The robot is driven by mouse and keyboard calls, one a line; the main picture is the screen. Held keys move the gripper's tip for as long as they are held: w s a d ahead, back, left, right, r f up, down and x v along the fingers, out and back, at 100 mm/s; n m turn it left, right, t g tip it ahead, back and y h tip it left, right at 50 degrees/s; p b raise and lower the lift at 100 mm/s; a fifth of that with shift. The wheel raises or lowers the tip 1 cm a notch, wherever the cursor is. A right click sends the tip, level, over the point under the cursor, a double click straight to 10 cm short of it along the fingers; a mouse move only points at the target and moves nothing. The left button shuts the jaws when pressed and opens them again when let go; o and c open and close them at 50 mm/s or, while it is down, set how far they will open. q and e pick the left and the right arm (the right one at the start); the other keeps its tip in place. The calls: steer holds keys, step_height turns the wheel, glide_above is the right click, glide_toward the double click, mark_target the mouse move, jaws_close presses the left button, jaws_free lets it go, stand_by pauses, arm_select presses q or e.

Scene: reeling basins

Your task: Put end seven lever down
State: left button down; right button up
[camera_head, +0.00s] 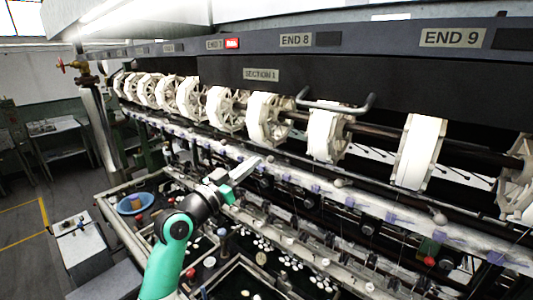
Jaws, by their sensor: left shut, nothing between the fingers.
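The END 7 label (214,44) is on the upper dark panel, with a lit red indicator (232,43) beside it. My left gripper (257,161) is shut and empty, with its fingers pointing up and right at the pale rail (300,178) below the reels. I cannot make out the end seven lever for certain; it is small or hidden near the fingers. Pale round knobs show along the rail farther right, one at the middle (338,183) and one near the right (440,218). My right gripper is not in view.
White reels (268,119) run in a row above the rail. A bent grey handle bar (338,103) sticks out above them. Basins with white cocoons (265,243) lie below the gripper. A blue bowl (136,203) stands at the left. Open floor shows at far left.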

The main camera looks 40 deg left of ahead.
mark_target(270, 157)
arm_select(q)
steer(key=w+b, duration=0.1)
steer(key=w, duration=0.1)
steer(key=w+r+b, duration=0.1)
steer(key=w, duration=0.2)
steer(key=w+b, duration=0.1)
steer(key=w, duration=0.1)
steer(key=shift+w+a+r, duration=0.1)
steer(key=shift+w+r, duration=0.05)
steer(key=shift+w, duration=0.15)
steer(key=shift+w+r+b, duration=0.15)
steer(key=shift+w+b, duration=0.15)
steer(key=shift+f+b, duration=0.55)
steer(key=shift+b, duration=0.05)
